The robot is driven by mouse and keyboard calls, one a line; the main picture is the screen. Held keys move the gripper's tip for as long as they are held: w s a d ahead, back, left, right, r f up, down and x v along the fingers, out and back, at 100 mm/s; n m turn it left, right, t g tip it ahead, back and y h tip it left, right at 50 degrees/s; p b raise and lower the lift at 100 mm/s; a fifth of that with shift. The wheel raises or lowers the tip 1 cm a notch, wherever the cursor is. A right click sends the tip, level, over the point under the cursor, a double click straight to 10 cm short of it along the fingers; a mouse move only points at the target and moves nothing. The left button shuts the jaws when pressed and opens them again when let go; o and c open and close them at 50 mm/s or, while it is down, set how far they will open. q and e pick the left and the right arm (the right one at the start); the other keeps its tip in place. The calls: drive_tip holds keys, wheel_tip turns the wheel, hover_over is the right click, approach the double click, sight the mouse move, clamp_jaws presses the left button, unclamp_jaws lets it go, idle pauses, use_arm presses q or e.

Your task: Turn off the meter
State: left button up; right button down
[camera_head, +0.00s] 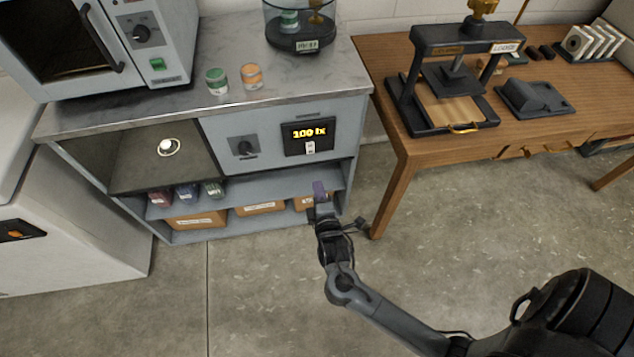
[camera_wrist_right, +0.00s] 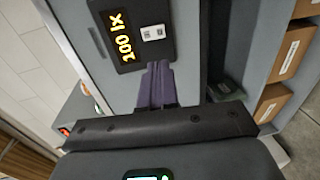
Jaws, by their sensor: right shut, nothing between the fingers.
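A small white switch (camera_head: 309,147) sits below the digits. In the right wrist view the lit meter (camera_wrist_right: 125,32) appears turned sideways, with the white switch (camera_wrist_right: 153,33) beside the digits. My right gripper (camera_head: 319,187) is just below the meter in the head view, its purple fingers shut and empty. In the wrist view the fingertips (camera_wrist_right: 158,70) are close to the meter's edge near the switch; I cannot tell whether they touch. My left gripper is not in view.
Green (camera_head: 216,81) and orange (camera_head: 251,76) tins stand on the cabinet top. Open shelves below hold jars and boxes (camera_head: 259,208). A wooden table (camera_head: 400,60) with a press stands at right. The floor in front is clear.

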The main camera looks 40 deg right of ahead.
drive_tip(key=b, duration=0.5)
approach(309, 152)
drive_tip(key=x, duration=0.5)
drive_tip(key=shift+w+d, duration=0.1)
drive_tip(key=shift+w, duration=0.05)
drive_tip(key=shift+b+x, duration=0.4)
drive_tip(key=shift+x, duration=0.35)
